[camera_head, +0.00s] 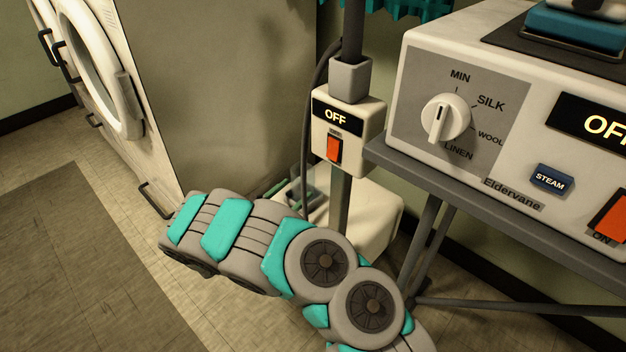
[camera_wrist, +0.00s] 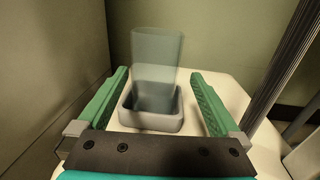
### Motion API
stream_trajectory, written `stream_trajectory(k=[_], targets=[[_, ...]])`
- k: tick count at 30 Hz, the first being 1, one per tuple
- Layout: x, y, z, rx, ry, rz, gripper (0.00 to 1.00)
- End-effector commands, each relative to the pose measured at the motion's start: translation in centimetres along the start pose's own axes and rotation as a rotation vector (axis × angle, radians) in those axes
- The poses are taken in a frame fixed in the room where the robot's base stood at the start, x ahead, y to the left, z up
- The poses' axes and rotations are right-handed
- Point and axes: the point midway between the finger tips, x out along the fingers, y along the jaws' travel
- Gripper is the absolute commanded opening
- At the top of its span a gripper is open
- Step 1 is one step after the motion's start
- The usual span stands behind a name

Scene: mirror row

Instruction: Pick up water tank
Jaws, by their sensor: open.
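The water tank (camera_wrist: 156,62) is a clear, greenish see-through box in the wrist view. It stands upright with its lower end inside a grey rimmed socket (camera_wrist: 152,126) on a white base (camera_wrist: 225,100). My gripper (camera_wrist: 160,75) is open, with one green finger on each side of the tank. Gaps show between both fingers and the tank, and the gripper is empty. In the head view my arm covers part of the white base (camera_head: 370,225). A small greenish part shows above the arm there, but I cannot tell whether it is tank or finger.
A post with an OFF switch box (camera_head: 345,135) rises from the base, with a dark hose beside it. A shelf with a control panel (camera_head: 460,110) and crossed legs stands right. A white front-loading machine (camera_head: 110,90) stands left. Walls are close behind the base.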

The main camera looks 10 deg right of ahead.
Motion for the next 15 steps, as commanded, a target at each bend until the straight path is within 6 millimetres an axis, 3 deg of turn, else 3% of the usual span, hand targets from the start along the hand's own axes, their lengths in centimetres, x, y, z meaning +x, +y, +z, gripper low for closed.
stream_trajectory(k=[5, 15], targets=[[0.2, 0.2, -0.4, -0.006, 0.001, 0.008, 1.0], [3.7, 0.3, -0.7, -0.007, 0.001, 0.006, 1.0]])
